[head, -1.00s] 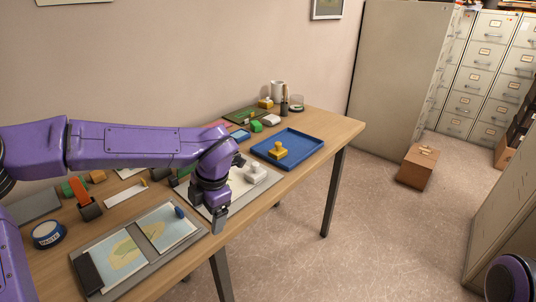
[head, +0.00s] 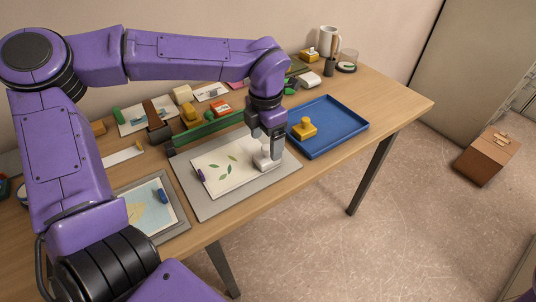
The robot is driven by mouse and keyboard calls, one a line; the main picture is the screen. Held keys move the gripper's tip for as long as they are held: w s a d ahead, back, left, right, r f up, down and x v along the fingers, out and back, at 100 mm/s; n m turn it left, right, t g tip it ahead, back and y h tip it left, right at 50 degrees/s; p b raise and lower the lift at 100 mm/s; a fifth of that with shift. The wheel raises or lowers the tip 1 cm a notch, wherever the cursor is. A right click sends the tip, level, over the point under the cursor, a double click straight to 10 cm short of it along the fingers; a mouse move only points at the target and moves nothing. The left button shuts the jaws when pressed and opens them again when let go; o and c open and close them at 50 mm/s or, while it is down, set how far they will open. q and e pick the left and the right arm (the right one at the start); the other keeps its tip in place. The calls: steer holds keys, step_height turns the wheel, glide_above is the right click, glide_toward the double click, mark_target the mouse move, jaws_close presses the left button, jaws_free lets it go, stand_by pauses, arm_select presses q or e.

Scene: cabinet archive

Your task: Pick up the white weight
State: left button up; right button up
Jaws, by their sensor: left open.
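The white weight (head: 262,161) stands near the right end of a white sheet with green leaf prints (head: 226,172), on a grey board (head: 208,207). My left gripper (head: 272,151) points down right at the weight. Its fingers overlap the weight's upper part and hide some of it. The gripper is open; I cannot tell whether a finger touches the weight. My right gripper is out of view.
A blue tray (head: 345,118) with a yellow weight (head: 304,128) lies just right. A green bar (head: 210,131) runs behind the board. A dark blue piece (head: 162,196) lies on a map board at left.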

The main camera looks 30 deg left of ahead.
mark_target(266, 147)
arm_select(q)
steer(key=f, duration=0.4)
steer(key=w+f+p, duration=0.1)
steer(key=shift+a+f, duration=0.25)
steer(key=shift+f, duration=0.15)
jaws_close()
steer(key=shift+r, duration=0.1)
